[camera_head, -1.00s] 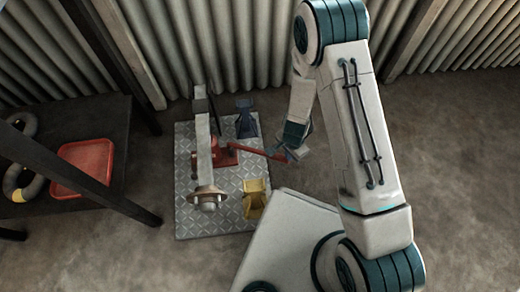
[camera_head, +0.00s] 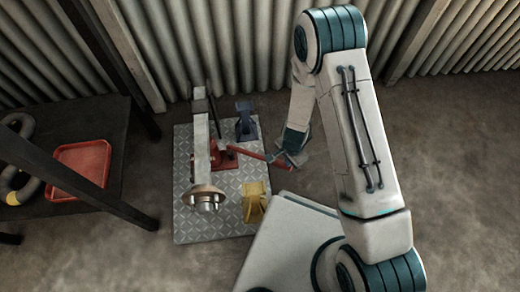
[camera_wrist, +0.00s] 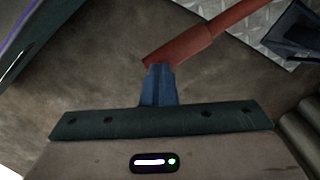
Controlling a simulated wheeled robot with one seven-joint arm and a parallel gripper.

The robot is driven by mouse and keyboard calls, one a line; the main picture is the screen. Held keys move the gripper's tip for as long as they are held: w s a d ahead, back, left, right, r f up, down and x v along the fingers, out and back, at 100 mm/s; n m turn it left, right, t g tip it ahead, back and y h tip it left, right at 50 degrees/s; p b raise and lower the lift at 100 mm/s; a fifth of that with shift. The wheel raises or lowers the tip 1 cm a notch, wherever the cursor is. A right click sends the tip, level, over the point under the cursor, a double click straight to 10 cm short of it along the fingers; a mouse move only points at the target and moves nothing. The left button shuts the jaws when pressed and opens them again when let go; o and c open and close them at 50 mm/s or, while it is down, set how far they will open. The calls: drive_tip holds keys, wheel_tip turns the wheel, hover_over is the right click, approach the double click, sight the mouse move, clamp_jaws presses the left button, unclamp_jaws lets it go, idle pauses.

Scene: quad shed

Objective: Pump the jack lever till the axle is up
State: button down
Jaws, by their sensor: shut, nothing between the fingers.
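The red jack (camera_head: 222,160) stands on a diamond-plate base (camera_head: 187,222). It is beside and partly under the grey axle beam (camera_head: 201,140), whose round hub (camera_head: 206,193) faces me. The jack's red lever (camera_head: 262,154) reaches out to the right past the plate edge. My gripper (camera_head: 287,158) is at the lever's outer end. In the wrist view my shut blue fingers (camera_wrist: 158,84) meet or overlap the end of the red lever (camera_wrist: 192,44), with nothing held between them. I cannot tell for certain whether they touch it.
A yellow stand (camera_head: 254,202) is at the plate's front right and a blue stand (camera_head: 246,122) at its back right. A dark bench (camera_head: 40,220) with a red tray (camera_head: 80,170) is at left, behind dark posts. Corrugated wall closes the back. Floor at right is clear.

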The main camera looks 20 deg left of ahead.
wheel_tip(320, 180, up, 8)
drive_tip(key=p, duration=0.6)
wheel_tip(320, 180, down, 9)
drive_tip(key=b, duration=0.7)
drive_tip(key=shift+f, duration=0.15)
idle(0.4)
drive_tip(key=shift+r, duration=0.2)
wheel_tip(320, 180, up, 9)
drive_tip(key=p, duration=0.7)
drive_tip(key=shift+p, duration=0.4)
